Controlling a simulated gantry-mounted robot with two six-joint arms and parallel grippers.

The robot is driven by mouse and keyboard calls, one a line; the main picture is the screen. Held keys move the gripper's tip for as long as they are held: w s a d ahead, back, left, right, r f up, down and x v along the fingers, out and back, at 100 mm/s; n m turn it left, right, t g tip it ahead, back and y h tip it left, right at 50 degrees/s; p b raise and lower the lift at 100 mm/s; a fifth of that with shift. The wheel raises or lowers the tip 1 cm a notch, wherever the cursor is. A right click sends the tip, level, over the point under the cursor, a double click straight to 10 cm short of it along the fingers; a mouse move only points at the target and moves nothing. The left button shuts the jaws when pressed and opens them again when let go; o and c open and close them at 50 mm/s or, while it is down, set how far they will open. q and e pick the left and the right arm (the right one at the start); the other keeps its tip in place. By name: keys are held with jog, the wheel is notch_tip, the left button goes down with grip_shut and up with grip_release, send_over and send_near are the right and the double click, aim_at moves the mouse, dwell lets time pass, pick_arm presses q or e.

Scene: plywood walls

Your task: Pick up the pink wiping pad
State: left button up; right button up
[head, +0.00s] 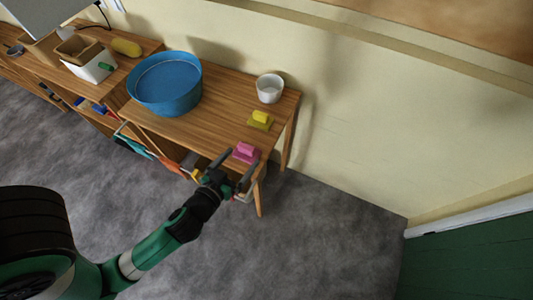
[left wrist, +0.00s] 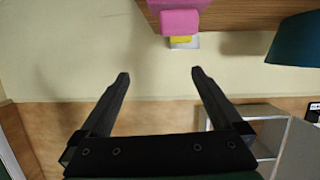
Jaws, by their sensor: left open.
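The pink wiping pad (head: 247,150) lies near the front right corner of the wooden table, with a raised block on a flat base. In the left wrist view the pink pad (left wrist: 178,20) is at the top edge, partly cut off and beyond the fingertips. My left gripper (head: 240,159) is at the table's front edge, just short of the pad, with its fingers pointing toward it. In the left wrist view the gripper (left wrist: 160,73) is open with nothing between its fingers. My right gripper is not in view.
A yellow pad (head: 260,120) sits behind the pink one, with a white cup (head: 269,88) farther back. A large blue tub (head: 165,84) stands left on the table (head: 215,130). Tools hang along the table's front, including an orange-handled one (head: 171,165). Open floor lies right.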

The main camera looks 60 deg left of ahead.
aim_at(244, 149)
pick_arm(q)
jog(key=s+f+g, duration=0.1)
jog(key=s+f, duration=0.1)
jog(key=s, duration=0.2)
jog(key=x, duration=0.7)
jog(key=shift+a+r, duration=0.1)
jog(key=x, duration=0.5)
jog(key=shift+a+f+b, duration=0.15)
jog(key=shift+f+b, duration=0.2)
jog(key=shift+b, duration=0.05)
jog(key=shift+s, duration=0.15)
jog(key=c, duration=1.3)
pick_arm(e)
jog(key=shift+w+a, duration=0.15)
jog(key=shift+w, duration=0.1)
